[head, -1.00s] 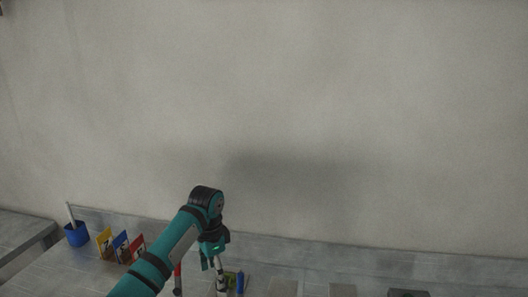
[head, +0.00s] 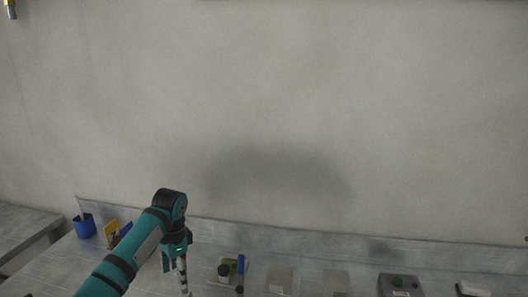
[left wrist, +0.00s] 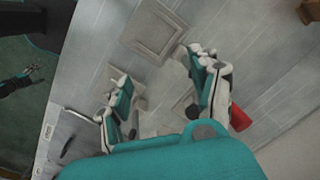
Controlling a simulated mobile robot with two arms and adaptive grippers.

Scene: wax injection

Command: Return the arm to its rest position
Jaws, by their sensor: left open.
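My left arm (head: 125,255) is teal with black bands and comes in from the lower left of the head view. Its left gripper (head: 177,272) hangs down over the worktop, its lower end near the picture's bottom edge. In the left wrist view the left gripper (left wrist: 158,66) has its two teal-and-white fingers apart, with nothing visible between them but worktop and a flat square plate (left wrist: 152,32) below.
The grey worktop (head: 60,272) runs along a bare wall (head: 300,100). A blue cup (head: 86,226), a yellow card (head: 111,233), a small tray with a blue item (head: 241,264), pale plates (head: 279,280) and a grey box with buttons (head: 398,284) stand along it. The space above is clear.

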